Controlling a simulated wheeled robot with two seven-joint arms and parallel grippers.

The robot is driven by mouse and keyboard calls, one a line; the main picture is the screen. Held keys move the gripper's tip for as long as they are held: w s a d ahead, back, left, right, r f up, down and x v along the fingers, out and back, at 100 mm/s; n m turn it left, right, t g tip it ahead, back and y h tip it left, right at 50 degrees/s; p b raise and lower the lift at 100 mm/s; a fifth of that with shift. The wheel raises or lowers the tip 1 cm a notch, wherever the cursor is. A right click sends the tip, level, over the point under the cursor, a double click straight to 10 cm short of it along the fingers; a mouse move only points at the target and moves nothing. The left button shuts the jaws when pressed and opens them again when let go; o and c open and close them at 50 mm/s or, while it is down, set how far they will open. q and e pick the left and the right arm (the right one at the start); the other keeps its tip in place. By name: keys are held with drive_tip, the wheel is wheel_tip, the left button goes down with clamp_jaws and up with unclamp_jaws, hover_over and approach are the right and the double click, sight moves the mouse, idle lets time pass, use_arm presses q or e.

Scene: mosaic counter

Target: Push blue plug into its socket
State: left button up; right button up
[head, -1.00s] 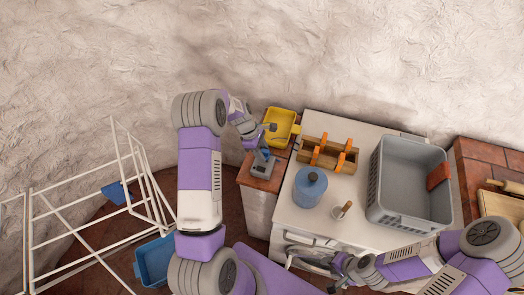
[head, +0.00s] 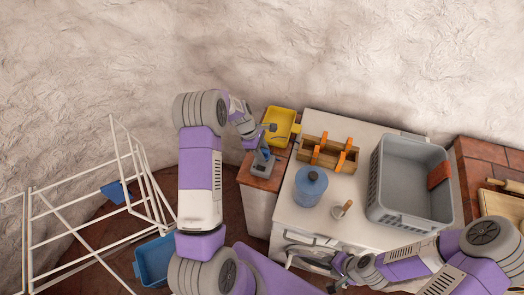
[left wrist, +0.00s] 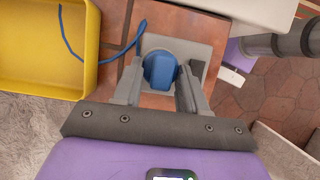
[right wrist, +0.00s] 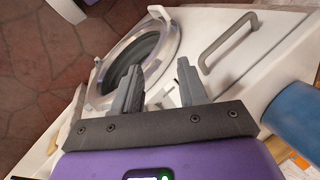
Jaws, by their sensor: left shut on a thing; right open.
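The blue plug (left wrist: 160,70) is between the fingers of my left gripper (left wrist: 159,72), which is shut on it. The plug is over the grey socket block (left wrist: 203,52) on the tiled counter; the contact between them is hidden, so I cannot tell how deep it sits. A blue cord (left wrist: 126,43) runs from the plug side toward the yellow tray. In the head view, the socket block (head: 261,169) shows below the left gripper. My right gripper (right wrist: 159,67) is open and empty in front of the white washing machine.
The yellow tray (head: 280,121) stands just behind the socket. To the right, on the white machine top (head: 325,212), are a wooden carrier (head: 327,158), a blue canister (head: 310,187) and a grey basket (head: 412,178). A white drying rack (head: 75,230) stands at left.

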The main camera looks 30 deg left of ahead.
use_arm(q)
drive_tip(key=shift+f+b, duration=0.45)
drive_tip(key=shift+f, duration=0.25)
drive_tip(key=o, duration=1)
drive_tip(key=shift+f, duration=0.1)
drive_tip(key=shift+o, duration=0.4)
